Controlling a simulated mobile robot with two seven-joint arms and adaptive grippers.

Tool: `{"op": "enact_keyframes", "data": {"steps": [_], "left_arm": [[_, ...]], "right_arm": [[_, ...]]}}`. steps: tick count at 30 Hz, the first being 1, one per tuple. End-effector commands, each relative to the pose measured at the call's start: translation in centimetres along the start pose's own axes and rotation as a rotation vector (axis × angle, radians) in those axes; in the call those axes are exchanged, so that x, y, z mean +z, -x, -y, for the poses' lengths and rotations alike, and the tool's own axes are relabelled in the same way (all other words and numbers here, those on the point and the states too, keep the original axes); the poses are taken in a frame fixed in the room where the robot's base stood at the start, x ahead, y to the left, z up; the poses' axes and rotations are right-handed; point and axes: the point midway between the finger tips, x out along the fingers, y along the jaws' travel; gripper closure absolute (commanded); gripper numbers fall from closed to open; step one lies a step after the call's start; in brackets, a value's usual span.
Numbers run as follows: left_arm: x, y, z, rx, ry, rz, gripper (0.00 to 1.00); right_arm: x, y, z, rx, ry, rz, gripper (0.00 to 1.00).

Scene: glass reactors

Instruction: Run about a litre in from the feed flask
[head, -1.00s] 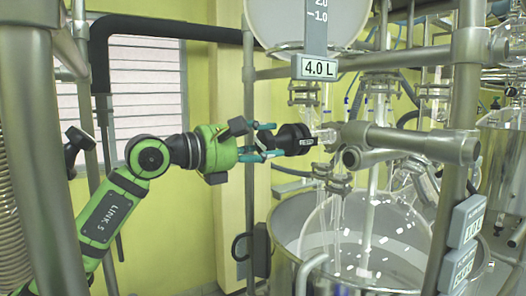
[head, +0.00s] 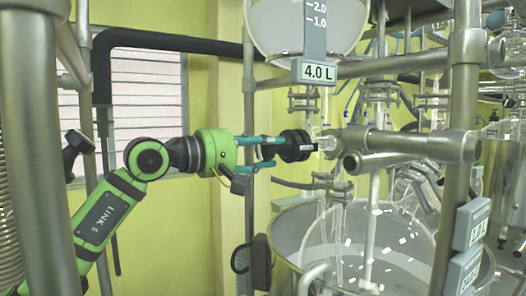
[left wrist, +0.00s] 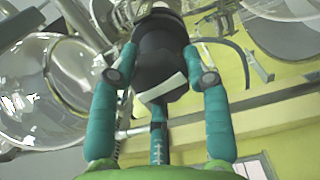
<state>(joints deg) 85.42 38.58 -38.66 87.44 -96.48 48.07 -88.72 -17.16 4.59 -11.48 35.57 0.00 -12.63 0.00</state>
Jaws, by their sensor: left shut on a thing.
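The feed flask (head: 275,30) is a glass bulb at the top, with a scale strip marked 2.0 and 1.0 and a 4.0 L sign (head: 319,71). Below it, a black valve knob (head: 294,146) sits at the left end of a horizontal glass stopcock (head: 325,143). My left gripper (head: 281,147) comes from the left with its teal fingers shut around the knob. The left wrist view shows the fingers on both sides of the black knob (left wrist: 160,60). The liquid level in the flask is not clear. My right gripper is not in view.
Under the valve stands a large glass vessel (head: 400,240) inside a metal jacket (head: 285,225). Steel posts (head: 462,130) and cross bars surround the glassware closely. A window with blinds (head: 145,90) and a yellow wall lie behind my left arm.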

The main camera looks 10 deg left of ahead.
Motion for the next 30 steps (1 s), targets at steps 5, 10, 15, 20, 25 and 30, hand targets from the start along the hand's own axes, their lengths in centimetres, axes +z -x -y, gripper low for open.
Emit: {"op": "enact_keyframes", "data": {"steps": [5, 10, 15, 20, 25, 30], "left_arm": [[0.02, 0.04, -0.18, 0.005, -0.152, 0.0, 0.85], [0.01, 0.05, -0.19, 0.005, -0.274, -0.001, 0.85], [0.0, 0.05, -0.2, 0.005, -0.362, -0.001, 0.85], [0.0, 0.05, -0.2, 0.005, -0.413, -0.002, 0.85], [-0.01, 0.04, -0.19, 0.005, -0.437, -0.002, 0.85], [-0.01, 0.04, -0.19, 0.005, -0.442, -0.002, 0.85]], "right_arm": [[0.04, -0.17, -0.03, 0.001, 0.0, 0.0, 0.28], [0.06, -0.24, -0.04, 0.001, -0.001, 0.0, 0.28], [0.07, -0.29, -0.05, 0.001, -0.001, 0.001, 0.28], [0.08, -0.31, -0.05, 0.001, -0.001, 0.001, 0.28], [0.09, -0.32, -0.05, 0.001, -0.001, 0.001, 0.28], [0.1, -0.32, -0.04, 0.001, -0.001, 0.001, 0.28]]}}
